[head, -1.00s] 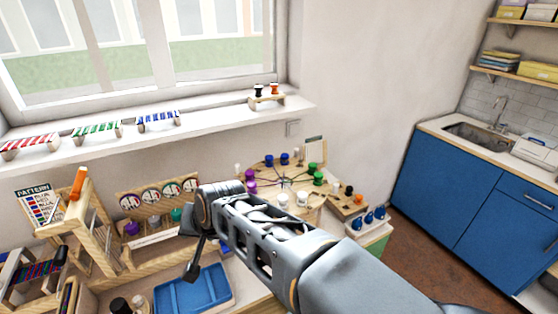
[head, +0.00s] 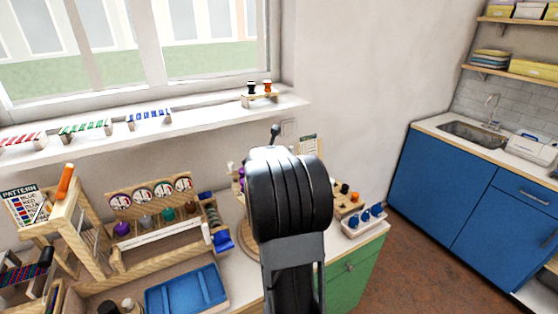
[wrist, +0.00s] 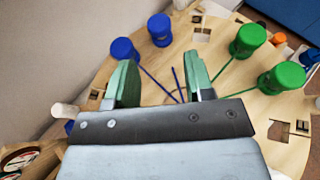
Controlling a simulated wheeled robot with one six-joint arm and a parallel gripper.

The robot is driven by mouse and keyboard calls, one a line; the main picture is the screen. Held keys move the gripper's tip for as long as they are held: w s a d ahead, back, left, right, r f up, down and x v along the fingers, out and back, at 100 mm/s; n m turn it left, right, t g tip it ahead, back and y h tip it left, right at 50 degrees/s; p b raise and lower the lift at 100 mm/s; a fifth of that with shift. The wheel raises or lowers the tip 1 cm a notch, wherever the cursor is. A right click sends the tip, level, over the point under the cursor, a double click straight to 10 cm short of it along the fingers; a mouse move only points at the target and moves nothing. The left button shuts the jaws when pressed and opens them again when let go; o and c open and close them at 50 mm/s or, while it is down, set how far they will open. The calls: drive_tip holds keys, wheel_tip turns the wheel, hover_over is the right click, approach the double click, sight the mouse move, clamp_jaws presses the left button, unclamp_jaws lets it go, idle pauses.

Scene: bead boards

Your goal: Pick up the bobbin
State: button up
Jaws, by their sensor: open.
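The wrist view shows a round wooden board (wrist: 222,95) with upright bobbins along its rim: a blue bobbin (wrist: 122,50), a second blue bobbin (wrist: 160,29), a green bobbin (wrist: 248,40) and a second green bobbin (wrist: 282,77). Cords run inward from some of them. My gripper (wrist: 162,80) is open and empty over the board, its green-faced fingers on either side of bare wood and cords. The left finger overlaps the nearer blue bobbin in the picture; I cannot tell whether they touch. In the head view my arm hides the fingers and most of the board.
A black bobbin (head: 251,87) and an orange bobbin (head: 267,86) stand on a small windowsill rack. A rack with dials (head: 153,188) and a blue tray (head: 186,290) are left of my arm.

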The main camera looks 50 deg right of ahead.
drive_tip(key=x, duration=0.4)
drive_tip(key=shift+w+d, duration=0.1)
drive_tip(key=shift+p+x, duration=1.2)
drive_tip(key=shift+x, duration=1.45)
drive_tip(key=shift+f, duration=0.15)
drive_tip(key=c, duration=0.7)
